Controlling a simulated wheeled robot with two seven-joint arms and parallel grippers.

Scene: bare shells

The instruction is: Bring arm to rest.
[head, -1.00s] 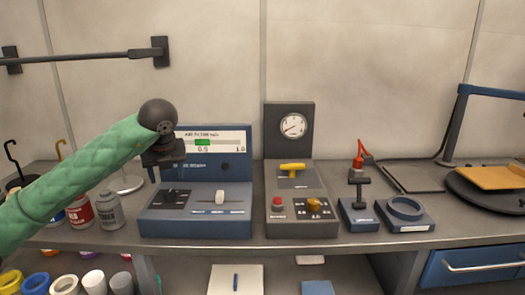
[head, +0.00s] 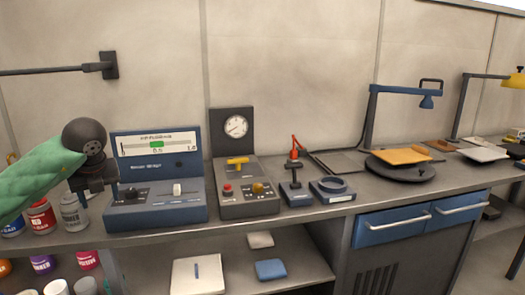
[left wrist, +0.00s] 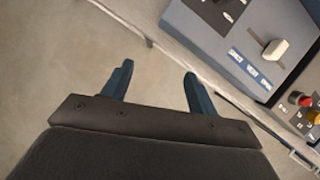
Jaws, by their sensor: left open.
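My left arm, in a green sleeve, comes in from the left in the head view. Its dark gripper (head: 97,184) hangs at the left front of the blue control box (head: 158,180). In the left wrist view the two blue fingers of the left gripper (left wrist: 155,85) stand apart with nothing between them. Below them is bare floor, and the bench edge and the box (left wrist: 250,45) with its white slider knob lie to the upper right. My right gripper is in neither view.
A grey gauge unit (head: 247,200) with a yellow handle stands right of the box. Paint cans (head: 41,215) stand behind the arm. A blue lamp (head: 374,110) and a round dark turntable (head: 400,172) are farther right. A shelf (head: 225,265) lies below.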

